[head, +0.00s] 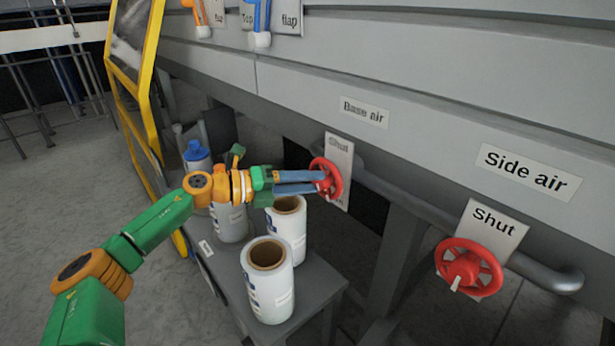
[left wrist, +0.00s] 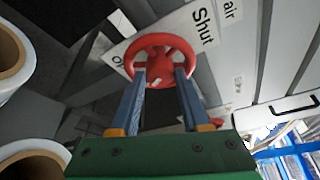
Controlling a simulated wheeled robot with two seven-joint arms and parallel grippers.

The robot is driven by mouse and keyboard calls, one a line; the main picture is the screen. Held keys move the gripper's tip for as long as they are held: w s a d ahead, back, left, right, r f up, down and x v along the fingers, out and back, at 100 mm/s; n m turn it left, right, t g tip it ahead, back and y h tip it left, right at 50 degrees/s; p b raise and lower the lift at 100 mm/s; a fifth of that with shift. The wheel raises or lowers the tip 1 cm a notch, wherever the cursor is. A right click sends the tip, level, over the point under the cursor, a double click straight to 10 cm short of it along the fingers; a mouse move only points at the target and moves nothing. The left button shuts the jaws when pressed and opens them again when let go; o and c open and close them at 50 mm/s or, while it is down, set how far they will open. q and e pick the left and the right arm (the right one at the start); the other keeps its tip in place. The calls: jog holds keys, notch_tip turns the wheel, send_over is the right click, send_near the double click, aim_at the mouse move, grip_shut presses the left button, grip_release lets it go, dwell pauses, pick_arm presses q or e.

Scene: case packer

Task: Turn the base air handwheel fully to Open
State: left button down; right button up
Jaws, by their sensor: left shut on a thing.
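The base air handwheel (head: 332,178) is red and sits under the "Base air" label (head: 364,112), in front of a plate (head: 338,150) that reads "Shut". My left gripper (head: 318,182) reaches it from the left, its blue fingers shut on the wheel. In the left wrist view the handwheel (left wrist: 162,60) lies between the tips of my left gripper (left wrist: 160,76), with a pale mark low on the wheel. The plate (left wrist: 196,28) behind it shows "Shut", and another word at its left is mostly hidden by the wheel. My right gripper is not in view.
A second red handwheel (head: 468,268) under the "Side air" label (head: 530,172) is at the right. White film rolls (head: 267,280) stand on a grey table (head: 316,290) below my left arm. A yellow-framed guard (head: 135,90) stands at the left. A pipe (head: 545,275) runs along the machine.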

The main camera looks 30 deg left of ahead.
pick_arm(q)
jog(key=m+y+p, duration=0.1)
jog(key=m, duration=0.1)
jog(key=m+y+p, duration=0.1)
jog(key=p, duration=0.1)
jog(key=shift+d+r+m, duration=0.15)
jog(key=shift+r+m, duration=0.05)
jog(key=shift+m, duration=0.2)
jog(key=shift+y, duration=0.3)
jog(key=shift+f, duration=0.1)
jog(key=shift+c, duration=1.9)
grip_release()
jog(key=shift+s, duration=0.1)
